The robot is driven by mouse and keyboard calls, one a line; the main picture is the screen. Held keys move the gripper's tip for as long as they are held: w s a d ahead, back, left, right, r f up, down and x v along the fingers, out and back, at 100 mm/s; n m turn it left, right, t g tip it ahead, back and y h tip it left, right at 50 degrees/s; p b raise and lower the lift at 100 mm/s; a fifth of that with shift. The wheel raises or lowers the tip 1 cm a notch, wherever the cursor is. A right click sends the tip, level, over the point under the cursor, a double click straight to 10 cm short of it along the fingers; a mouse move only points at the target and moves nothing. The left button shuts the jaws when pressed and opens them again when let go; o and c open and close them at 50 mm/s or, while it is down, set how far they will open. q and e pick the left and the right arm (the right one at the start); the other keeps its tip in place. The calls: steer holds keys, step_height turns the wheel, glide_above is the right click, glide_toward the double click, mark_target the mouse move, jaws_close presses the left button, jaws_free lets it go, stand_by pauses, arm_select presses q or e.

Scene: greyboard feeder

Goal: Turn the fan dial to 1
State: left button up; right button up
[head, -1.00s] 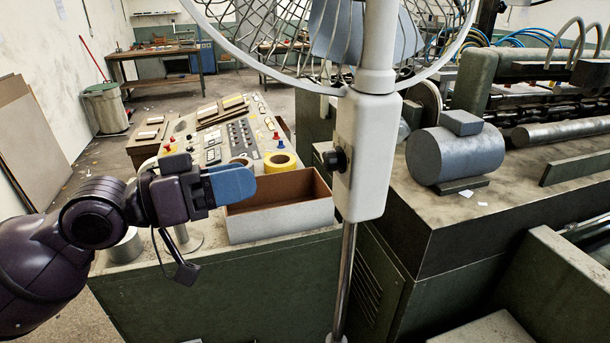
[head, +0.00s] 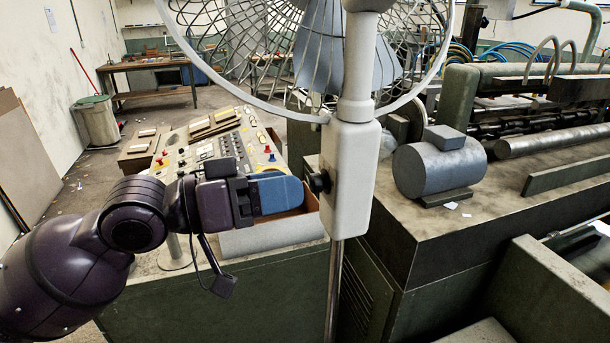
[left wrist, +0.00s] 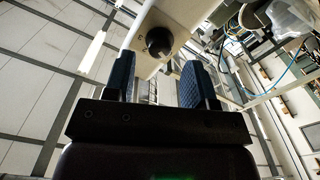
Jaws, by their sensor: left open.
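The fan (head: 352,170) stands on a pole in the middle of the head view, with a white housing below its wire cage. Its black dial (head: 319,182) sticks out from the left side of the housing. In the left wrist view the dial (left wrist: 159,41) is round and lies ahead between my two blue fingers. My left gripper (head: 298,192) is open, level with the dial and just left of it in the head view. The wrist view shows a gap on both sides of the dial. The dial's setting is too small to read. My right gripper is not seen.
A control panel (head: 215,140) with buttons and an open box (head: 262,237) lie behind my left arm. A machine bench with a grey motor (head: 440,165) stands to the right of the fan. A bin (head: 97,122) is at the back left.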

mark_target(310, 184)
arm_select(q)
steer(key=shift+p+x, duration=0.35)
steer(key=shift+x, duration=1.45)
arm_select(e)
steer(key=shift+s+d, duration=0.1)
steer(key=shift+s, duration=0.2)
arm_select(q)
steer(key=c, duration=0.9)
steer(key=shift+c, duration=0.2)
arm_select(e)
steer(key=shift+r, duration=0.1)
